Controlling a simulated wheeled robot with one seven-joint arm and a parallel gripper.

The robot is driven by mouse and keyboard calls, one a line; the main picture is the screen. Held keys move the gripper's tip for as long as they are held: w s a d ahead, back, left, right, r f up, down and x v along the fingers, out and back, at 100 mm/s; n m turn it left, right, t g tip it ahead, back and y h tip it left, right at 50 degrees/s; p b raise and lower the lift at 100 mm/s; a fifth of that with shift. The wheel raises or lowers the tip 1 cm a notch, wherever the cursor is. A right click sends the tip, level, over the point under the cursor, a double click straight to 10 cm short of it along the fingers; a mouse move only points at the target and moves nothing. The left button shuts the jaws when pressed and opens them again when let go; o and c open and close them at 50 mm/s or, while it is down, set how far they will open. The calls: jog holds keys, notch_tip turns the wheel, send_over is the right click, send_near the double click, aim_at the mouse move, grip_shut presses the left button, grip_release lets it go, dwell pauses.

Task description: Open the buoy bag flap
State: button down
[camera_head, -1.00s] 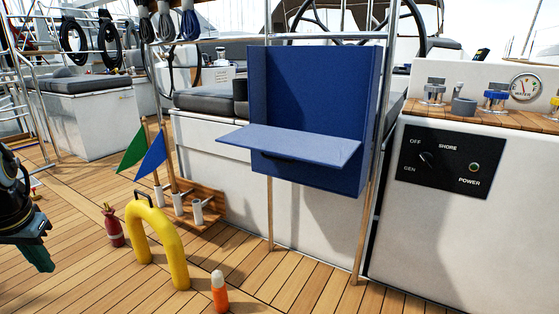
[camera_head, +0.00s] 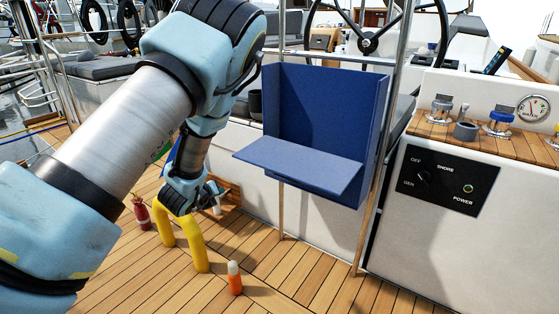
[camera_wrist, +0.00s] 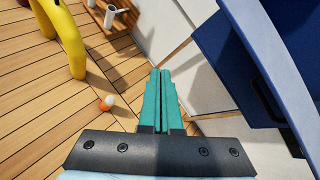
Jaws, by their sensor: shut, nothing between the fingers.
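The blue buoy bag (camera_head: 325,110) hangs upright on the rail in the head view. Its flap (camera_head: 300,165) juts out from the front, roughly level, with the upper back panel showing above it. In the wrist view the bag's blue side (camera_wrist: 225,65) fills the upper right, with a dark curved strip (camera_wrist: 262,90) on it. My gripper (camera_head: 192,195) is low and left of the flap in the head view, apart from it; its fingertips are not clear there. In the wrist view the teal fingers (camera_wrist: 162,78) are shut together and empty, left of the bag.
A yellow horseshoe buoy (camera_head: 195,245), a red bottle (camera_head: 140,212) and an orange-white float (camera_head: 234,278) stand on the deck near my gripper. Metal rail posts flank the bag. A white console with a power panel (camera_head: 448,180) is at the right.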

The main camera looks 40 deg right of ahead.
aim_at(295, 166)
jog(key=s+d+r+m+g+h+p, duration=0.2)
jog(key=s+d+m+g+h+p, duration=0.15)
jog(key=s+d+m, duration=0.65)
jog(key=shift+m, duration=0.6)
jog(key=shift+w+d+f+p, duration=0.15)
jog(key=shift+w+d, duration=0.15)
jog(key=shift+d, duration=0.95)
jog(key=shift+w+d+f+p, duration=0.1)
jog(key=shift+w+d+p, duration=0.2)
jog(key=shift+d, duration=0.95)
jog(key=shift+w+d+f+p, duration=0.1)
jog(key=shift+w+d, duration=0.25)
jog(key=shift+d, duration=0.9)
